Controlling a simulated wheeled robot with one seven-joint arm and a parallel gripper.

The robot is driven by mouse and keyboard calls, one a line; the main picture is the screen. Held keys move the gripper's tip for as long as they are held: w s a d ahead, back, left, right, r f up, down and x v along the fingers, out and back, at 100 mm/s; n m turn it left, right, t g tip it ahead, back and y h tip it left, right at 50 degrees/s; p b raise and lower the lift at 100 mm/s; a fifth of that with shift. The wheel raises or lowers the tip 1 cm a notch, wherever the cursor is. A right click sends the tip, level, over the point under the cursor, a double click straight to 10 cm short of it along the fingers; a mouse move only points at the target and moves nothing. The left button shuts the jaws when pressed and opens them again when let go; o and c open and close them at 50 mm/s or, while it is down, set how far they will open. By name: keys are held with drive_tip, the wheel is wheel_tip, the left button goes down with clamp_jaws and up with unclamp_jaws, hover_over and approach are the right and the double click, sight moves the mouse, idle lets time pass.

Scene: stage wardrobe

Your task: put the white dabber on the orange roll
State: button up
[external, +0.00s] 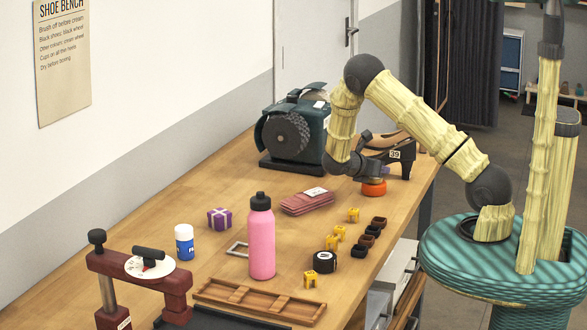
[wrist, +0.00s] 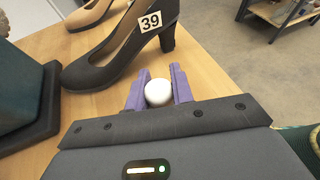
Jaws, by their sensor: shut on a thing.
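My gripper (wrist: 157,92) has purple fingers closed on the white dabber (wrist: 158,93), whose rounded white end shows between them in the wrist view. In the external view my gripper (external: 374,177) points down right over the orange roll (external: 374,189) on the bench near the black shoe. The dabber cannot be made out there, and I cannot tell whether it touches the roll. The roll does not show in the wrist view.
A black heeled shoe tagged 39 (wrist: 125,45) stands just beyond my gripper. A bench grinder (external: 290,130) is to the left. Folded red cloths (external: 307,203), yellow pieces (external: 338,232), dark brown pieces (external: 372,231) and a pink bottle (external: 261,240) stand nearer the camera.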

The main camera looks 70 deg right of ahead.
drive_tip(key=shift+f, duration=0.15)
drive_tip(key=o, duration=1)
drive_tip(key=shift+c, duration=0.2)
drive_tip(key=shift+r, duration=0.25)
drive_tip(key=v, duration=1.2)
drive_tip(key=shift+b, duration=0.35)
drive_tip(key=s+a+r+m+t+y, duration=0.1)
drive_tip(key=s+a+m+t+y, duration=0.2)
drive_tip(key=a, duration=0.9)
drive_tip(key=s+a+r+m+t+y, duration=0.2)
drive_tip(key=s+a+m+t+y, duration=0.2)
drive_tip(key=s+a+m+y, duration=0.4)
drive_tip(key=a+m+y, duration=0.1)
drive_tip(key=a+m, duration=0.3)
drive_tip(key=a, duration=0.1)
drive_tip(key=shift+s+r+y, duration=0.15)
drive_tip(key=shift+s+y, duration=0.1)
drive_tip(key=shift+y, duration=0.15)
